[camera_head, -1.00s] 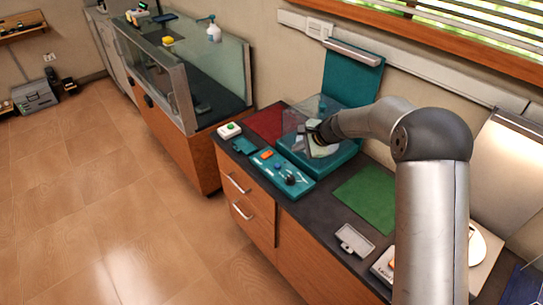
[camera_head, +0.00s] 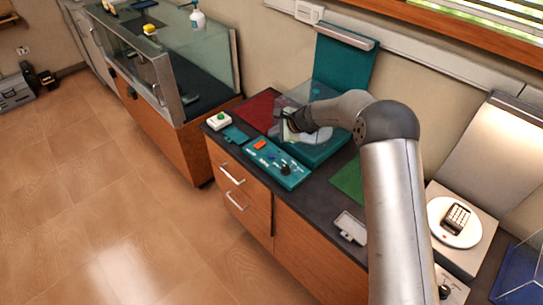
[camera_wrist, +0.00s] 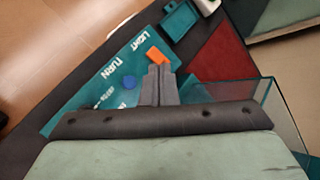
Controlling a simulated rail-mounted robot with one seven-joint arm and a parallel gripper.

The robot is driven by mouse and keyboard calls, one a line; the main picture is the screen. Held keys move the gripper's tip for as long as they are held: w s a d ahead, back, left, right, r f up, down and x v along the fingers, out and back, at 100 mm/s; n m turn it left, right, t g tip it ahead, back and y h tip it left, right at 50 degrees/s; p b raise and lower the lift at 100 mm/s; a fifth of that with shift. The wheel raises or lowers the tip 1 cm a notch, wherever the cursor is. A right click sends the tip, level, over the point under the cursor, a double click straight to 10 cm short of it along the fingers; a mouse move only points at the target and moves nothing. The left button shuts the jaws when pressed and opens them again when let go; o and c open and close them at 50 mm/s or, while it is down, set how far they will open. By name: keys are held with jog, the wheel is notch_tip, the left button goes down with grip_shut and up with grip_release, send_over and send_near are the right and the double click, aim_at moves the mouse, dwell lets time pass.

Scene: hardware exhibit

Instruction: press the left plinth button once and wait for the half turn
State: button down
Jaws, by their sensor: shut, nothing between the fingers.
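The left plinth is teal, with a sloped front control panel (camera_head: 268,162) that bears an orange switch (camera_head: 260,145), a blue button and a dark knob (camera_head: 286,170). In the wrist view the panel reads LIGHT and TURN; the blue button (camera_wrist: 129,82) sits near TURN and the orange switch (camera_wrist: 155,54) near LIGHT. My gripper (camera_head: 287,130) is shut and empty, over the plinth near its clear case. In the wrist view its fingertips (camera_wrist: 159,68) appear just beside the orange switch, right of the blue button. Their height above the panel is unclear.
A white box with a green button (camera_head: 219,120) stands at the counter's left end, beside a red mat (camera_head: 257,109). A second plinth with a white disc (camera_head: 447,222) carrying a dark calculator-like object stands at right. A glass-sided counter (camera_head: 200,60) is behind left.

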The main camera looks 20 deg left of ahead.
jog(key=b, duration=0.4)
send_over(274, 156)
notch_tip(274, 156, down, 7)
jog(key=shift+d+f, duration=0.1)
jog(key=shift+f+b, duration=0.45)
jog(key=shift+b, duration=0.1)
jog(key=shift+f, duration=0.15)
dwell(1.2)
jog(key=shift+f+b, duration=0.3)
jog(key=shift+b, duration=0.2)
